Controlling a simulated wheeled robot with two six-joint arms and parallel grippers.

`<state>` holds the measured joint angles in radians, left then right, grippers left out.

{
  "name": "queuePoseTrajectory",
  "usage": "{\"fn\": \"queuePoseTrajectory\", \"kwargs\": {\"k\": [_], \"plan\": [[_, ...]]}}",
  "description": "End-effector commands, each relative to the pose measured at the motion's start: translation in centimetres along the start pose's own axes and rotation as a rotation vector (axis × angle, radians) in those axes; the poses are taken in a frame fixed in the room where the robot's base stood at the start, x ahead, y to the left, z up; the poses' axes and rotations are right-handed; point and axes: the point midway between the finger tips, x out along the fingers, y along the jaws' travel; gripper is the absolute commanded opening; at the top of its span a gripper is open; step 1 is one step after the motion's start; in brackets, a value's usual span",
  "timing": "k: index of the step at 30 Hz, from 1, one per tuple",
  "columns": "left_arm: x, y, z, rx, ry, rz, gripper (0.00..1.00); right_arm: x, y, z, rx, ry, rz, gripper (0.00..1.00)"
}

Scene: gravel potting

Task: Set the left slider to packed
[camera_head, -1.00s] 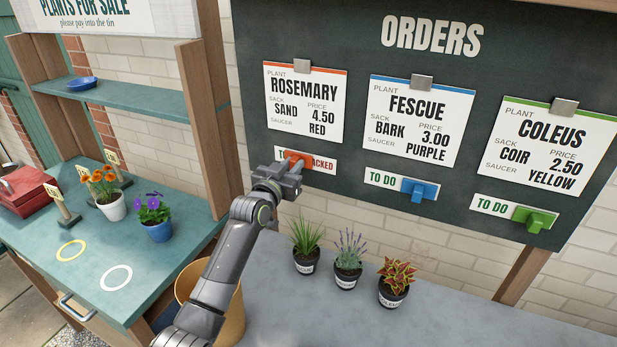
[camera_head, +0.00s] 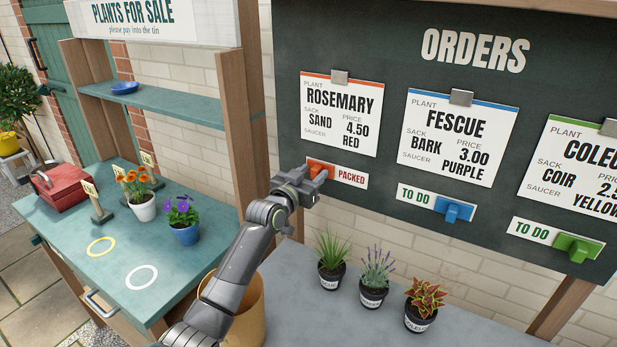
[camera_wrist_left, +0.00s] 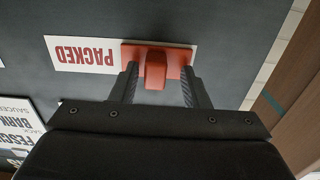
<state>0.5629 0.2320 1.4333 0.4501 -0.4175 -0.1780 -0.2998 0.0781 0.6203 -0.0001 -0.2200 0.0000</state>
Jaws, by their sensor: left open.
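The left slider (camera_head: 321,166) is an orange-red knob under the Rosemary card (camera_head: 340,112). It sits at the left end of its white strip, and the word PACKED (camera_head: 351,177) shows whole to its right. My left gripper (camera_head: 312,180) is open at the slider. In the left wrist view the slider's knob (camera_wrist_left: 155,70) stands between the two spread fingers of the gripper (camera_wrist_left: 158,84), with a gap visible on each side. The PACKED label (camera_wrist_left: 82,53) is fully readable there. My right gripper is not in view.
The Fescue slider (camera_head: 454,209) is blue and the Coleus slider (camera_head: 577,247) is green; both strips read TO DO. Several potted plants stand on the grey bench (camera_head: 310,310) below the board. A wooden post (camera_head: 243,120) stands left of the board.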

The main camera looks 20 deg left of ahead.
Motion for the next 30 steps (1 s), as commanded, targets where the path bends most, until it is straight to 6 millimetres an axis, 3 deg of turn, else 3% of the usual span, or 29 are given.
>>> {"fn": "queuePoseTrajectory", "kwargs": {"k": [8, 30], "plan": [[-1.9, 0.0, 0.2, 0.0, 0.0, 0.0, 0.42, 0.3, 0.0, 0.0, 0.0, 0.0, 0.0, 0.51], [-14.4, -0.2, 0.2, 0.003, -0.001, -0.002, 0.42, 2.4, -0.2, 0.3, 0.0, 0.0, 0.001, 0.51]]}}
